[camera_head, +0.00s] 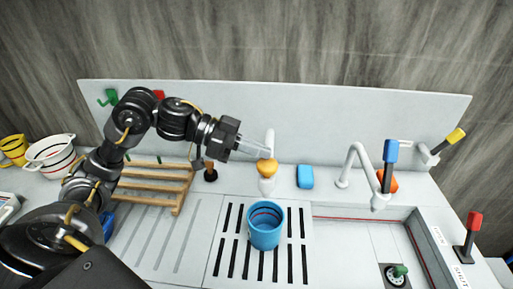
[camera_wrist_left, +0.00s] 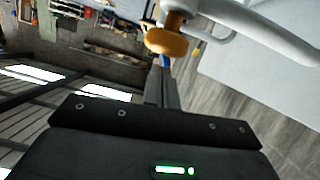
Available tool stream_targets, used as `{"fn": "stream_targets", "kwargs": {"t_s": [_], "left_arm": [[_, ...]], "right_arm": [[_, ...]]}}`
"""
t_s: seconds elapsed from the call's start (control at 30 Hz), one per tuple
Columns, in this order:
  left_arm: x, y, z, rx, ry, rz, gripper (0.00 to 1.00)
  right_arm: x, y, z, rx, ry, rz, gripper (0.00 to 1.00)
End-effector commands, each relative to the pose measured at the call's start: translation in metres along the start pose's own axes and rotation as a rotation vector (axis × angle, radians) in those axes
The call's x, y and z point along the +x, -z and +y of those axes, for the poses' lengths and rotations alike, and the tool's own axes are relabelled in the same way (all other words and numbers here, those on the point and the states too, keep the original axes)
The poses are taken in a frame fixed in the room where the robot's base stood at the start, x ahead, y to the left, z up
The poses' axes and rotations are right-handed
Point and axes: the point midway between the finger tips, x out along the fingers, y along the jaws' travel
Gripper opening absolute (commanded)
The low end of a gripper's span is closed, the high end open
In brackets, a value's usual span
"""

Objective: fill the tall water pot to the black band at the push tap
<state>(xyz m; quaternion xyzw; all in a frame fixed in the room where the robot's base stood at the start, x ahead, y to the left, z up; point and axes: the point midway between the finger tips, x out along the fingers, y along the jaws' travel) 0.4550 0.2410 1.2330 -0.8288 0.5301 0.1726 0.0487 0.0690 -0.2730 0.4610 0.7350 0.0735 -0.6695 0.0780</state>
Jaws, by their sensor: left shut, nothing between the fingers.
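A blue pot (camera_head: 265,238), which I take to be the tall water pot, stands upright on the slotted drain plate (camera_head: 222,262). Red and dark bands show on its inner wall; I cannot make out a water level. Just behind it is the push tap, with a white body and an orange knob (camera_head: 267,167). The knob also shows in the left wrist view (camera_wrist_left: 166,43). My left gripper (camera_head: 264,151) is shut and empty, its fingertips at the knob's top; I cannot tell if they touch. In the left wrist view the fingers (camera_wrist_left: 164,82) point toward the knob. My right gripper is out of view.
A wooden rack (camera_head: 150,186) is left of the drain plate. A blue sponge (camera_head: 305,176) lies right of the tap. A white bowl (camera_head: 50,155) is at far left.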

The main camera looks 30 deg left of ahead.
Motion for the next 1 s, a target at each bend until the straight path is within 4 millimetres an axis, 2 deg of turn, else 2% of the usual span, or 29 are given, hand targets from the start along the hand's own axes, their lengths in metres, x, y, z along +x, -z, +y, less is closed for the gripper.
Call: {"fn": "stream_targets", "kwargs": {"t_s": [0.13,0.5,0.7,1.0], "left_arm": [[0.001,-0.006,0.0,0.0,0.0,0.0,0.0],[0.001,-0.008,0.0,0.0,0.001,0.0,0.0],[0.007,-0.025,-0.002,-0.003,-0.001,-0.002,0.0],[0.008,-0.025,-0.001,-0.002,-0.002,-0.003,0.0]], "right_arm": [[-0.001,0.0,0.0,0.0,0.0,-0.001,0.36],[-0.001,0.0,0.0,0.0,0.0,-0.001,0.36],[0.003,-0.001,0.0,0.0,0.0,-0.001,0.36],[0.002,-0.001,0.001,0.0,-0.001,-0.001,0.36]]}}
